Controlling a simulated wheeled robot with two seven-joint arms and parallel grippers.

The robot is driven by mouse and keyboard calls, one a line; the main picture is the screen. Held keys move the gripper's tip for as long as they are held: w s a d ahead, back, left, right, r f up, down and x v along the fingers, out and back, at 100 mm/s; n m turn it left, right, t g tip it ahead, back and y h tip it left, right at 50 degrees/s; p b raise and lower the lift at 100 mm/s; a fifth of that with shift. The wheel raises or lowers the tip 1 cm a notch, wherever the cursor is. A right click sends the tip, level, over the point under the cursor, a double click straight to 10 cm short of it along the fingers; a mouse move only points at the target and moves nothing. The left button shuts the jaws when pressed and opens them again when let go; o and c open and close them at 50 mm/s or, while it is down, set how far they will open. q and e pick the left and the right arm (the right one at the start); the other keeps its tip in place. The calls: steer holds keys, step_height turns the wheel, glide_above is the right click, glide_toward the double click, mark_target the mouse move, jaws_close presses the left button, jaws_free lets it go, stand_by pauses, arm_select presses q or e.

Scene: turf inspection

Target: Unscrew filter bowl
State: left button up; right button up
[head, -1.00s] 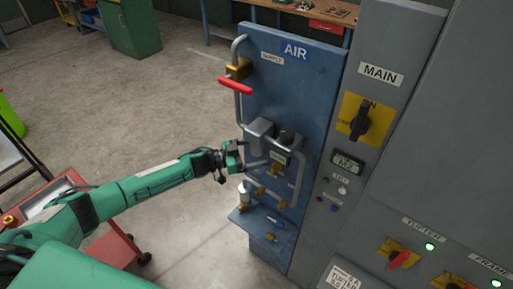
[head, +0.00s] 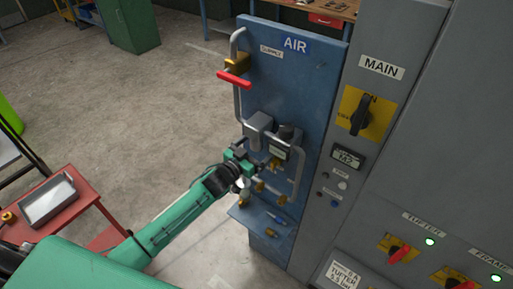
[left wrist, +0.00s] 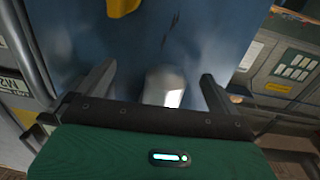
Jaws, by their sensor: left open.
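The blue air panel (head: 285,75) carries a grey filter housing (head: 258,128) with pipes and brass fittings below it. My left gripper (head: 246,166) is just below the housing in the head view and hides what lies behind it. In the left wrist view my left gripper (left wrist: 155,84) is open, with one finger on each side of a pale, rounded cylinder (left wrist: 167,88) that looks like the filter bowl. I cannot tell whether either finger touches it; gaps seem to show on both sides. My right gripper is not in view.
A red supply lever (head: 234,79) sits on the pipe above the housing. A small blue shelf (head: 252,222) below holds a blue tool and brass parts. A grey cabinet with a main switch (head: 361,115) stands at right, a red cart (head: 88,198) at left.

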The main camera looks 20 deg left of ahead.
arm_select(q)
steer(key=shift+n+y, duration=0.3)
steer(key=shift+y, duration=0.1)
